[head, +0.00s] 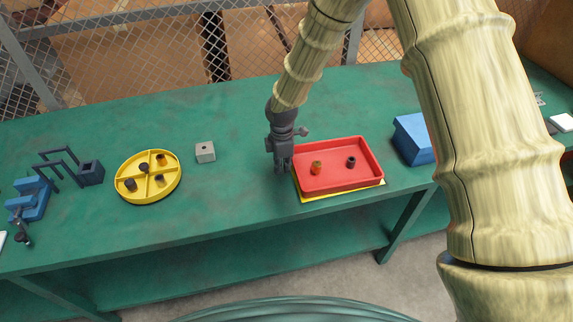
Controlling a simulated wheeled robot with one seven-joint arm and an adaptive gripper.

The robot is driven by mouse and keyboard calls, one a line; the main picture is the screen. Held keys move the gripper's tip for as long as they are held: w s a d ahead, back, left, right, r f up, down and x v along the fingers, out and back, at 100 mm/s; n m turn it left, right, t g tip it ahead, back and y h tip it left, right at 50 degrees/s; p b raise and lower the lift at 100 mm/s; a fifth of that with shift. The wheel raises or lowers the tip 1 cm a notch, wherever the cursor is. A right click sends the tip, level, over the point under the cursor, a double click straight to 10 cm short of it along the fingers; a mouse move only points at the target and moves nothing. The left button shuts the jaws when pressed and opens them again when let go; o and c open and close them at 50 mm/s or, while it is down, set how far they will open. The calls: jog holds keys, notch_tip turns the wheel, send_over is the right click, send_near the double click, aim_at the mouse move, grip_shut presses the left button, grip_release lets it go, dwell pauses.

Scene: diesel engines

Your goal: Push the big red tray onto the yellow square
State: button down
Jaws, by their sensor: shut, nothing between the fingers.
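The big red tray (337,183) is on the green table, right of the middle. It holds a brown cylindrical part and a dark one. The yellow square (341,192) lies under the tray; only a strip of it shows along the tray's front and right edges, and the rest is hidden. My gripper (283,172) is shut and empty, pointing down at the tray's left side. Its fingertips are close beside the left wall; I cannot tell whether they touch it.
A round yellow divided tray (148,199) with several small parts stands on the left. A grey block (205,152) sits between it and my gripper. A blue box (412,140) stands right of the red tray. A blue vise (36,199) is at far left. The front table edge runs below the tray.

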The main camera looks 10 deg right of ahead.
jog(key=a, duration=0.2)
jog(key=shift+a+r, duration=0.15)
jog(key=shift+a, duration=0.2)
notch_tip(320, 180, up, 10)
jog(key=b, duration=0.1)
jog(key=shift+s+d+f, duration=0.1)
jog(key=shift+d+f, duration=0.1)
